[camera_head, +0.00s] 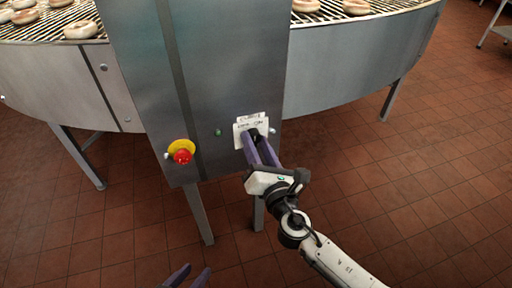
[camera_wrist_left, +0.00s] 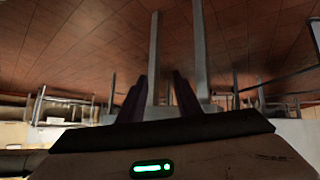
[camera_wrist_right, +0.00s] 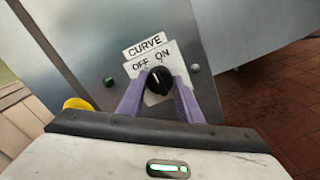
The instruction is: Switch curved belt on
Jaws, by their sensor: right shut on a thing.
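A black rotary knob (camera_wrist_right: 159,80) sits on a white plate marked OFF on the left and ON on the right, under a label reading CURVE (camera_wrist_right: 145,45). Both are on the steel control panel (camera_head: 228,75). My right gripper (camera_head: 257,138) reaches the plate from below. In the right wrist view its purple fingers (camera_wrist_right: 160,88) are on both sides of the knob and shut on it. I cannot tell surely which way the knob points. My left gripper (camera_head: 196,274) is low at the bottom edge, its fingers apart and empty, away from the panel.
A red emergency button (camera_head: 183,156) on a yellow base is left of the knob. A small green button (camera_head: 218,132) is between them. The curved belt (camera_head: 50,27) carries several rings behind the panel. Metal legs (camera_head: 198,215) stand on the tiled floor, which is open at right.

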